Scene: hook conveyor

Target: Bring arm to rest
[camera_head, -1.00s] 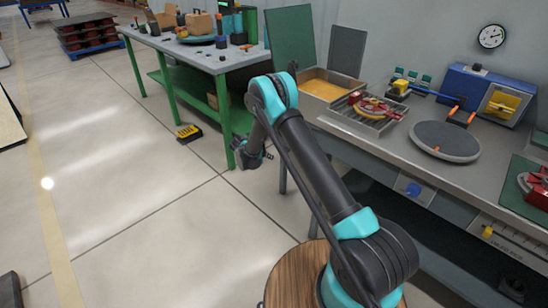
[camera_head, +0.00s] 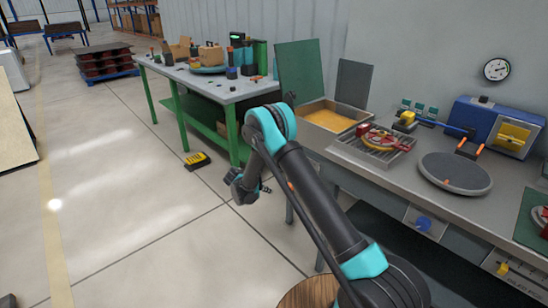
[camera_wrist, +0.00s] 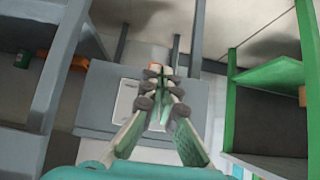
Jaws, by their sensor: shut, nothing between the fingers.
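My arm (camera_head: 305,190) rises from the bottom of the head view, bends at a teal elbow (camera_head: 267,127) and folds down to the left. My gripper (camera_head: 254,190) hangs at the far end of the arm over open floor, to the left of the grey workbench (camera_head: 405,180). In the wrist view my gripper (camera_wrist: 157,85) has its fingertips close together, with nothing seen between them. The far side of the gripper is hidden in the head view.
The grey workbench on the right carries a yellow-lined tray (camera_head: 330,119), a round grey disc (camera_head: 455,172) and a blue machine (camera_head: 493,125). A green-legged table (camera_head: 215,86) stands behind. A yellow device (camera_head: 197,161) lies on the floor.

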